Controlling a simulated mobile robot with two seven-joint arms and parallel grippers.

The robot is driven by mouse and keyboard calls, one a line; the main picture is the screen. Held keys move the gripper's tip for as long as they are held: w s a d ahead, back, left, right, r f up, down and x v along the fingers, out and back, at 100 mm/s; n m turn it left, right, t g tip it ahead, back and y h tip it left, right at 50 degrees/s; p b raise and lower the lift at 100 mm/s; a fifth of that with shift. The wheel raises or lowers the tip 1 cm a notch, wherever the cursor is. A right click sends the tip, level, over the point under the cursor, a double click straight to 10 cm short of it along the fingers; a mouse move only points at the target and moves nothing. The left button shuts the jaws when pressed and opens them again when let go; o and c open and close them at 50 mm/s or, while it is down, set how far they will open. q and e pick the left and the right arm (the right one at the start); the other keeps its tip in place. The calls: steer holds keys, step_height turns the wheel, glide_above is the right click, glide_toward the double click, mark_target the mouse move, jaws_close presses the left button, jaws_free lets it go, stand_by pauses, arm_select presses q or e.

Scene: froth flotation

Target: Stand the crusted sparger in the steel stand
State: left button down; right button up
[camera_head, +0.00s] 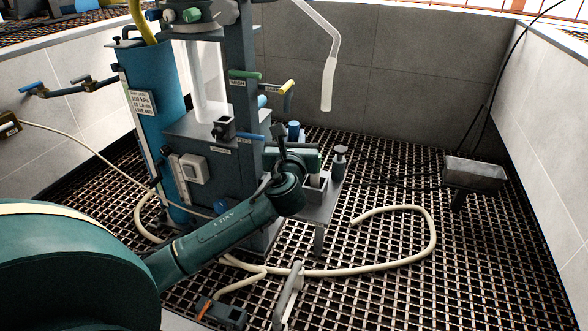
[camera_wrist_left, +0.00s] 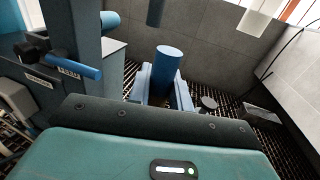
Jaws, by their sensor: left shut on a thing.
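My left gripper (camera_head: 292,145) is over the small grey side shelf, beside the flotation machine. In the left wrist view its two pale blue-grey fingers (camera_wrist_left: 164,88) are shut on a blue cylinder (camera_wrist_left: 169,62), which I take to be the sparger. The blue top of this cylinder (camera_head: 293,129) shows just behind the gripper in the head view; its lower part is hidden, and no crust can be made out. A grey open box-like holder (camera_head: 317,184), perhaps the steel stand, is on the shelf just below and right of the gripper. My right gripper is not in view.
The machine (camera_head: 205,145) and blue column (camera_head: 150,110) are at left. A cream hose (camera_head: 400,208) lies on the open grating.

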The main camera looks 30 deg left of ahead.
arm_select(q)
steer(key=shift+f+b, duration=0.4)
steer(key=shift+f, duration=0.85)
step_height(320, 180, down, 4)
steer(key=b, duration=0.2)
steer(key=shift+r+b, duration=0.1)
steer(key=shift+b, duration=0.25)
steer(key=shift+f, duration=0.45)
steer(key=shift+r, duration=0.1)
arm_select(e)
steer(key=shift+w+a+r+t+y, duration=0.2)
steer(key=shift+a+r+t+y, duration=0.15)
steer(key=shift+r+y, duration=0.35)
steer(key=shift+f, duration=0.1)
arm_select(q)
steer(key=c, duration=1.3)
jaws_free()
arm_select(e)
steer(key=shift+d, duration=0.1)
